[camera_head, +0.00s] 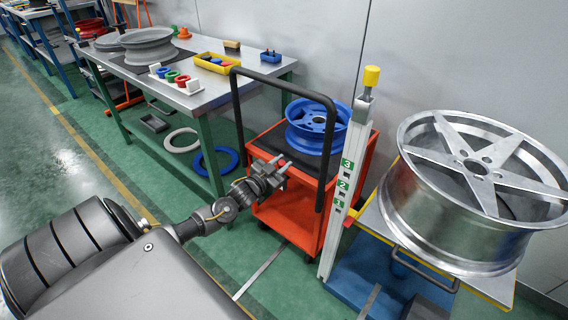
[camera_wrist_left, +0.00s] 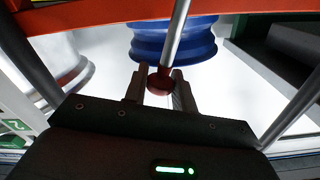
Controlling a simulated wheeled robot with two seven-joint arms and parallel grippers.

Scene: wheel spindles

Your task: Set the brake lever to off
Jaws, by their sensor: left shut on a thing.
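In the left wrist view a silver rod with a dark red knob (camera_wrist_left: 160,82), which looks like the brake lever, runs down between my fingers. My left gripper (camera_wrist_left: 159,88) is shut on the knob, one finger on each side. In the head view the left gripper (camera_head: 283,168) is at the near side of the red trolley (camera_head: 286,217), just below its black top. The lever cannot be made out in that view, and its off mark is not visible. My right gripper is not in view.
A blue wheel (camera_head: 318,118) lies on the trolley, behind its black handle (camera_head: 285,82). A numbered post (camera_head: 343,190) with a yellow cap and a large silver wheel (camera_head: 440,215) stand to the right. A workbench (camera_head: 210,102) stands at the left. Green floor is open in front.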

